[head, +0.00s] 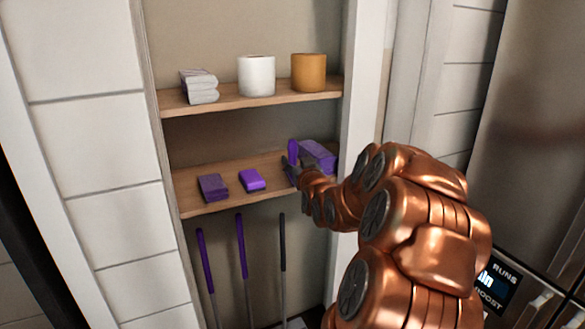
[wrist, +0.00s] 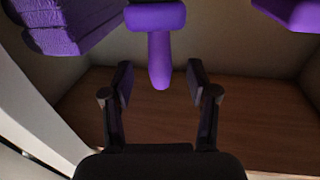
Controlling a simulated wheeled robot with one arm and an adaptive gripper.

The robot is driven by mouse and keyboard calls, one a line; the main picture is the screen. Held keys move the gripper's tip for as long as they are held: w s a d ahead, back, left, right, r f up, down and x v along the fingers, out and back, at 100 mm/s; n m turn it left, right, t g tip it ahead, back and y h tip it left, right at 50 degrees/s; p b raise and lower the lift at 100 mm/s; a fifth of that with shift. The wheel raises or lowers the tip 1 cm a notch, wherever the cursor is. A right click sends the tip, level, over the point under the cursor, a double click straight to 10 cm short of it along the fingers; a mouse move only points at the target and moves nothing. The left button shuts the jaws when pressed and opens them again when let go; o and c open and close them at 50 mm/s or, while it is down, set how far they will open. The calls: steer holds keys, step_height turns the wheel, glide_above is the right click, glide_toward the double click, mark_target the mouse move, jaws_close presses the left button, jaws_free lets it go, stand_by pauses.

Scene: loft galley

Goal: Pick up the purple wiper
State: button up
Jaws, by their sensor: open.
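The purple wiper (head: 293,148) is on the lower shelf, in front of my gripper. In the wrist view the wiper (wrist: 159,48) shows a wide head at the top edge and a narrower rounded handle. My gripper (wrist: 160,68) is open, and the handle's end reaches between its two fingers with a gap on each side. In the head view my gripper (head: 291,168) is small and beside the wiper, partly hidden by my arm.
The lower shelf (head: 222,206) also holds a purple folded cloth or block (head: 317,156), a bright purple sponge-like block (head: 252,180) and a dark purple one (head: 213,188). The upper shelf (head: 225,97) is above. Cabinet side walls stand close on both sides.

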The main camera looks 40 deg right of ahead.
mark_target(294, 158)
steer(key=shift+f+p+x, duration=0.15)
steer(key=shift+p+x, duration=0.35)
steer(key=shift+x, duration=0.75)
steer(key=shift+f+p+x, duration=0.1)
steer(key=shift+p+x, duration=0.35)
steer(key=shift+x, duration=0.8)
steer(key=shift+s, duration=0.1)
jaws_close()
